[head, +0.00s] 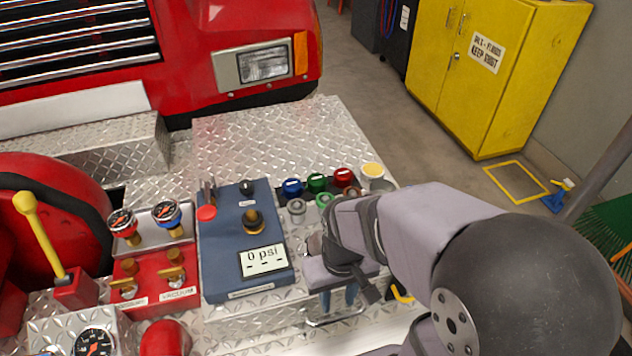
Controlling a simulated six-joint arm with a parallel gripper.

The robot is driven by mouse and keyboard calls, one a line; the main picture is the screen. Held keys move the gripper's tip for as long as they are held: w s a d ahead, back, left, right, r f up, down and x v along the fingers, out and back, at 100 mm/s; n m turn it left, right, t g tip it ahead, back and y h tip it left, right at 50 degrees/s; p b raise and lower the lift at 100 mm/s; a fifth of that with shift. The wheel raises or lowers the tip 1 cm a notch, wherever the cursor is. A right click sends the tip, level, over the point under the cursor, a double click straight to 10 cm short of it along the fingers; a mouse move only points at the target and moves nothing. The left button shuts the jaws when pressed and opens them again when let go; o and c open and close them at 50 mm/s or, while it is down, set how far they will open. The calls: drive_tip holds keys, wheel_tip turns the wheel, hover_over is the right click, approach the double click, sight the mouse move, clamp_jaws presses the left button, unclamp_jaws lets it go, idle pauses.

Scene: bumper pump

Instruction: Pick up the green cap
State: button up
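The green cap (316,182) sits on the diamond-plate bumper, between a blue cap (292,187) and a red cap (343,177). It is upright, with a small white mark on its top. My gripper (338,297) is nearer the camera and slightly right of the cap, pointing down over the bumper, apart from the cap. Its two dark blue fingers show a gap between them, and I see nothing held there. My wrist hides part of the area right of the caps.
Ringed ports (297,207) stand just in front of the caps. A yellow-topped round part (373,170) is to the right. A blue panel (228,268) reading 0 psi stands left of my gripper. Bare diamond plate (275,135) lies behind the caps.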

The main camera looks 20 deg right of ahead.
sight(317, 178)
drive_tip(key=shift+o, duration=0.4)
drive_tip(key=o, duration=0.8)
